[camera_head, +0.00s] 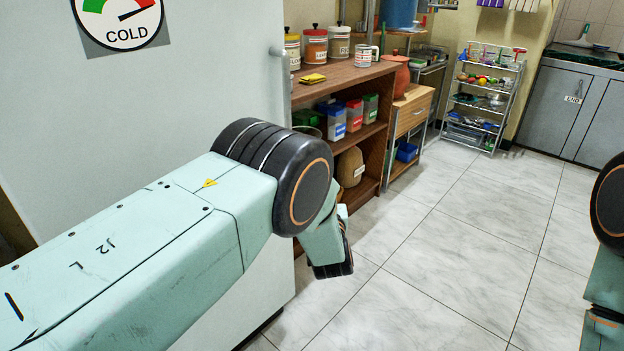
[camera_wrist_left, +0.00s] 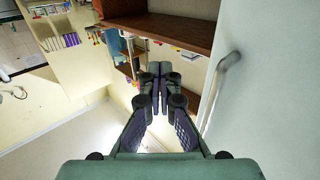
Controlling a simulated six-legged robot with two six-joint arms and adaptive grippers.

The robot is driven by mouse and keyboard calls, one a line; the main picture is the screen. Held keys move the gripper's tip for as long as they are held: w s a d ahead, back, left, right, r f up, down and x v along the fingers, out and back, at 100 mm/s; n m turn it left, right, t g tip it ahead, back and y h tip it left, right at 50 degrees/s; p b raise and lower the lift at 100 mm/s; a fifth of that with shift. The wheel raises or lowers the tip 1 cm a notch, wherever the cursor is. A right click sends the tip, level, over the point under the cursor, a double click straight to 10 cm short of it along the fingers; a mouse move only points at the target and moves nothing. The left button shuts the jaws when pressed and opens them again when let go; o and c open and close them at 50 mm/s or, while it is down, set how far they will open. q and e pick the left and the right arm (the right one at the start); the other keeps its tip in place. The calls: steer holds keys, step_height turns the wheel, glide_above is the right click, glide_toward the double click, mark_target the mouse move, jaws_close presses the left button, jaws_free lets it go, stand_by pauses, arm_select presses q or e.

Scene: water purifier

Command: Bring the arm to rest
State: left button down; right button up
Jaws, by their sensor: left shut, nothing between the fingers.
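My left arm (camera_head: 150,240) comes in from the left in the head view, with a pale green upper link and a black joint. Its shorter forearm part (camera_head: 326,243) shows past the joint, in front of the wooden shelf. The left gripper itself is hidden in the head view. In the left wrist view my left gripper (camera_wrist_left: 160,72) is shut and empty, its fingertips together. A metal door handle (camera_wrist_left: 224,72) is to the right of the fingers, apart from them in the picture. Part of my right arm (camera_head: 608,270) shows at the right edge; its gripper is out of view.
A white fridge (camera_head: 215,60) with a COLD dial stands close at left, behind my arm. A brown shelf (camera_head: 345,75) holds canisters, boxes and a mug. A wire rack (camera_head: 484,95) and grey cabinets (camera_head: 570,110) stand farther back. The tiled floor (camera_head: 470,240) is clear.

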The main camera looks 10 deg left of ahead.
arm_select(q)
steer(key=s+f+m+g+h, duration=0.3)
steer(key=s+f+g, duration=0.2)
steer(key=s+f, duration=0.65)
steer(key=s+a+f+g+h+p, duration=0.1)
steer(key=s+a+f+g, duration=0.1)
steer(key=s+f, duration=0.3)
steer(key=s+a+f+g+p, duration=0.1)
steer(key=s+a+f+g, duration=0.15)
steer(key=s, duration=0.55)
steer(key=s+a+r+g+p, duration=0.1)
steer(key=s+g, duration=0.1)
steer(key=s, duration=0.7)
steer(key=s+a+r+g+p, duration=0.1)
steer(key=s+r+g, duration=0.1)
steer(key=s, duration=0.8)
steer(key=s+a+r+g+h+p, duration=0.1)
steer(key=s+g, duration=0.3)
steer(key=s, duration=0.5)
steer(key=shift+s+a+r, duration=0.15)
steer(key=shift+a+r, duration=0.4)
steer(key=shift+r, duration=0.05)
